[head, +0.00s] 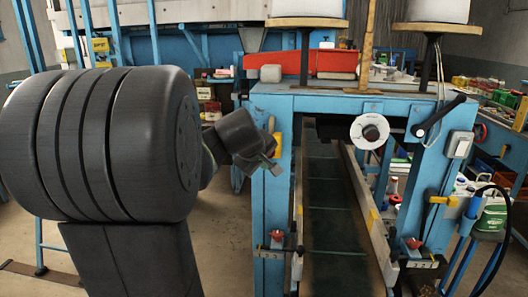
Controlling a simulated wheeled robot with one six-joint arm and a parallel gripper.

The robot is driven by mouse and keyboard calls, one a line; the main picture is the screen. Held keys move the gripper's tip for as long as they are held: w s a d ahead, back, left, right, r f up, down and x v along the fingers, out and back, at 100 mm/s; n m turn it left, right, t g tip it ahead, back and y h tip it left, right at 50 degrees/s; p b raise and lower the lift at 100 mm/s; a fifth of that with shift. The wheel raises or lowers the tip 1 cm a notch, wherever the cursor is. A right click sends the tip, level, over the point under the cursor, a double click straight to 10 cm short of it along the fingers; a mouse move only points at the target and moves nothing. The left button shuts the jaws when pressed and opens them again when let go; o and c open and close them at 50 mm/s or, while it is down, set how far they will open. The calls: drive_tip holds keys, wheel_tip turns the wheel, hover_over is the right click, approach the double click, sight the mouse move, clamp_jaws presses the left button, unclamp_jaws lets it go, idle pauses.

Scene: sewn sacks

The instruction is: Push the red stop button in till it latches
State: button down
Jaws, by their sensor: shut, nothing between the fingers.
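My gripper (268,165) is in front of the blue left post (270,205) of the machine frame, with its fingers shut and empty. A small yellow part (277,145) on that post shows just behind and above the fingers; the gripper may cover more of it, and no red button face shows there. A small red knob (276,236) sits lower on the left post, below my gripper and apart from it. A similar red knob (414,243) sits on the right post. I cannot tell which of these is the stop button, or whether any is latched.
A dark conveyor belt (335,215) runs between the posts. Two thread cones stand on top. Open floor (225,225) lies left of the frame.

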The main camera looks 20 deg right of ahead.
sight(269, 158)
drive_tip(key=shift+w+d+p, duration=0.3)
drive_tip(key=shift+w+d, duration=0.35)
drive_tip(key=shift+w, duration=0.35)
drive_tip(key=shift+w+d+p, duration=0.25)
drive_tip(key=shift+w+d, duration=0.35)
drive_tip(key=shift+w, duration=0.35)
drive_tip(key=shift+w, duration=0.1)
idle(0.5)
drive_tip(key=shift+w+d, duration=0.2)
drive_tip(key=shift+w, duration=0.1)
drive_tip(key=shift+w+d+p, duration=0.25)
drive_tip(key=shift+w+p, duration=0.05)
drive_tip(key=shift+w, duration=0.1)
idle(0.8)
drive_tip(key=shift+s, duration=0.1)
drive_tip(key=shift+s+a+b, duration=0.45)
drive_tip(key=shift+s+a, duration=0.05)
drive_tip(key=shift+s, duration=0.2)
